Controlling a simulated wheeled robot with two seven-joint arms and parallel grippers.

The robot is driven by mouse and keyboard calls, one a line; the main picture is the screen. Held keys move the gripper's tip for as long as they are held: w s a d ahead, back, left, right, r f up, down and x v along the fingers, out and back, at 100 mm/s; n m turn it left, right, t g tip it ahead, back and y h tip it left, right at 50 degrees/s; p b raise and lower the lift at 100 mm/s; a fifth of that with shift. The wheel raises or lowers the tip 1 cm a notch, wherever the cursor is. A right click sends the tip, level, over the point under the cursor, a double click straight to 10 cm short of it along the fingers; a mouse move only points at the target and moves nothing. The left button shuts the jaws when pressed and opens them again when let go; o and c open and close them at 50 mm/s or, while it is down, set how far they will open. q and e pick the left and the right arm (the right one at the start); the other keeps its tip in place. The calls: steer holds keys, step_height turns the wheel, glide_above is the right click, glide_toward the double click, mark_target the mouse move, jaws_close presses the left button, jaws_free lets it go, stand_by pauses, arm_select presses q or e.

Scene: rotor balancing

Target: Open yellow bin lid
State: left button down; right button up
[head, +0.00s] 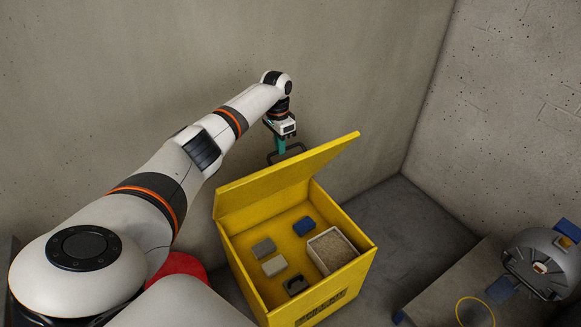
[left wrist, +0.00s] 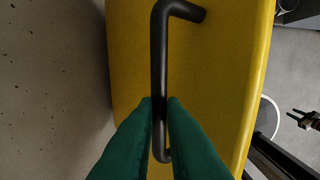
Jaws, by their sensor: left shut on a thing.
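The yellow bin (head: 318,300) stands on the floor in the middle of the head view. Its yellow lid (head: 283,178) is raised and tilted up at the back, so the inside shows. In the left wrist view the lid's yellow face (left wrist: 215,70) carries a black bar handle (left wrist: 159,60). My left gripper (head: 280,147) is behind the lid's upper edge. In the left wrist view its green fingers (left wrist: 160,110) are shut on the black handle.
Inside the bin lie grey blocks (head: 274,265), a blue block (head: 304,226), a dark part (head: 296,285) and a light tray (head: 331,250). Concrete walls stand behind and to the right. A grey machine (head: 540,262) is at the far right.

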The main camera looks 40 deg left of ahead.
arm_select(q)
steer(key=shift+w+a+f+b, duration=0.15)
steer(key=shift+a+b, duration=0.4)
steer(key=shift+a, duration=0.7)
steer(key=c, duration=1.7)
jaws_free()
steer(key=shift+w+a+f, duration=0.1)
steer(key=shift+o, duration=1.1)
steer(key=shift+w+a+f, duration=0.25)
steer(key=shift+w+a, duration=0.05)
step_height(320, 180, up, 12)
steer(key=shift+a+r, duration=0.15)
steer(key=shift+a, duration=0.15)
steer(key=shift+w, duration=0.1)
